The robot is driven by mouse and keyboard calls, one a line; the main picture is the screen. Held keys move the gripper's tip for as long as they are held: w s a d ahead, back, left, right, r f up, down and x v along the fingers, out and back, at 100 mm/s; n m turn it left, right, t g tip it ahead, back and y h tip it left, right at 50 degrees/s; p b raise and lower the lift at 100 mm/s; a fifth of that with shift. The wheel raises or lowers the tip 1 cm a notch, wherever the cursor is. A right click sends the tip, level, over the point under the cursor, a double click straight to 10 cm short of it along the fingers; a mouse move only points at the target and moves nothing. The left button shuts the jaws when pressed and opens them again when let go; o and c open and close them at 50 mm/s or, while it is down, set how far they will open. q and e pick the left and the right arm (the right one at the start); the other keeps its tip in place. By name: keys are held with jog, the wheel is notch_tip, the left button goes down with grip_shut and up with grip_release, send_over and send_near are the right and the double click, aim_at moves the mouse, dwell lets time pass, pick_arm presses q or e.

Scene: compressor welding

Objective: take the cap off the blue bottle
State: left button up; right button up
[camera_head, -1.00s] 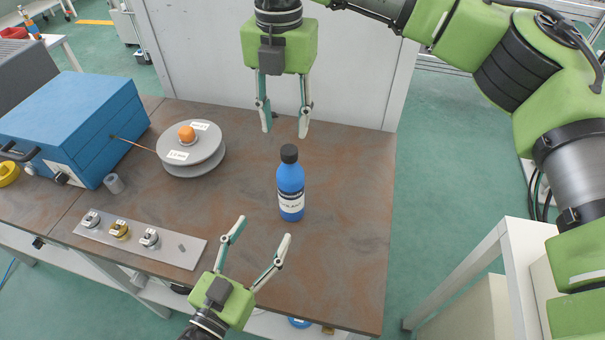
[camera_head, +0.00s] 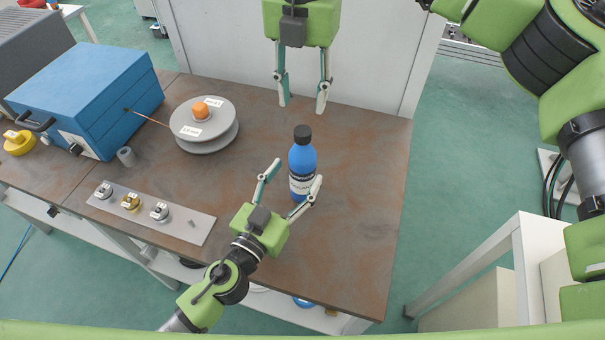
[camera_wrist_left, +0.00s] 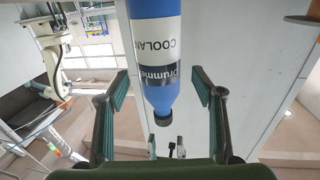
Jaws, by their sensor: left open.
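The blue bottle (camera_head: 301,163) stands upright on the brown table, with its black cap (camera_head: 302,133) on top. In the left wrist view the bottle (camera_wrist_left: 156,55) appears upside down, its cap (camera_wrist_left: 162,117) pointing down and its white label reading COOLANT. My left gripper (camera_head: 296,172) is open, with its fingers spread to either side of the bottle's body. The left wrist view shows gaps between both fingers (camera_wrist_left: 160,76) and the bottle. My right gripper (camera_head: 301,108) is open and empty, pointing down behind and above the bottle, apart from the cap.
A blue box (camera_head: 90,95) and a grey spool (camera_head: 204,128) with an orange knob stand on the left of the table (camera_head: 360,200). A metal plate (camera_head: 180,228) with several small fittings lies at the front left. The table right of the bottle is clear.

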aim_at(303, 130)
pick_arm(q)
jog(key=shift+x, duration=2.4)
grip_shut()
pick_arm(e)
jog(key=m, duration=0.6)
jog(key=shift+m, duration=0.3)
jog(key=m, duration=0.6)
jog(key=shift+f+m, duration=0.15)
jog(key=shift+m, duration=0.25)
jog(key=shift+f, duration=3.9)
